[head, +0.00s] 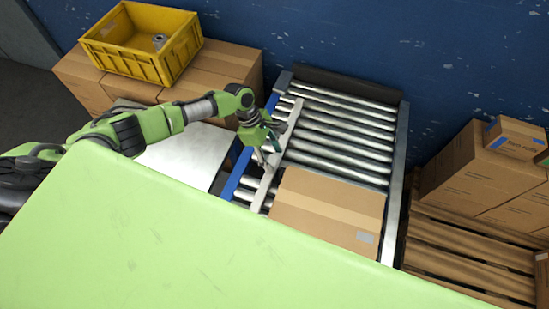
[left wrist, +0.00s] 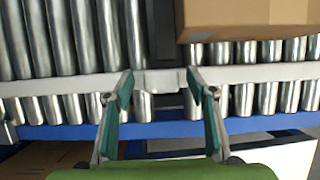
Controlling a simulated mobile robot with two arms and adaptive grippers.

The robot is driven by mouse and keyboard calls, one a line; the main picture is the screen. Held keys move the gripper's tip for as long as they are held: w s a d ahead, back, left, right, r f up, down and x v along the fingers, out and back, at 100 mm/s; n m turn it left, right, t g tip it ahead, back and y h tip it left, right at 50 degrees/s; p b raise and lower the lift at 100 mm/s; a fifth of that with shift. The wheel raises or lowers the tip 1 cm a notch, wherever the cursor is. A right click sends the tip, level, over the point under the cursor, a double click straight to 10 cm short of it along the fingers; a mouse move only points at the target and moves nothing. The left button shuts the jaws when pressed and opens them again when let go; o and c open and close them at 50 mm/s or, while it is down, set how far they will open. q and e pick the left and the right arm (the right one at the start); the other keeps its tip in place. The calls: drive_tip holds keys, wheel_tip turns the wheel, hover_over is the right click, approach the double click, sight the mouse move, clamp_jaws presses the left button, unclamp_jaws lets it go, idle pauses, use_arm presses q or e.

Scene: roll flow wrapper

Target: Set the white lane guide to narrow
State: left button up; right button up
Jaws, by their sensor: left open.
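The white lane guide (head: 291,122) is a long pale bar lying over the rollers near the left side of the conveyor. In the left wrist view the guide (left wrist: 62,86) crosses the picture from side to side, with a small pale block (left wrist: 161,82) at its middle. My left gripper (head: 265,158) is over the guide at its left side. In the left wrist view its green-padded fingers (left wrist: 158,82) are open, one on each side of the block, with gaps visible. Contact cannot be told. My right gripper is not in view.
A cardboard box (head: 327,208) sits on the rollers (head: 340,130) right of the guide. A blue rail (head: 236,176) edges the conveyor's left side. A yellow crate (head: 122,62) stands on boxes at upper left. A wooden pallet (head: 470,250) with cartons stands at right.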

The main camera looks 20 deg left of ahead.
use_arm(q)
drive_tip(key=v, duration=1)
drive_tip(key=shift+r, duration=0.25)
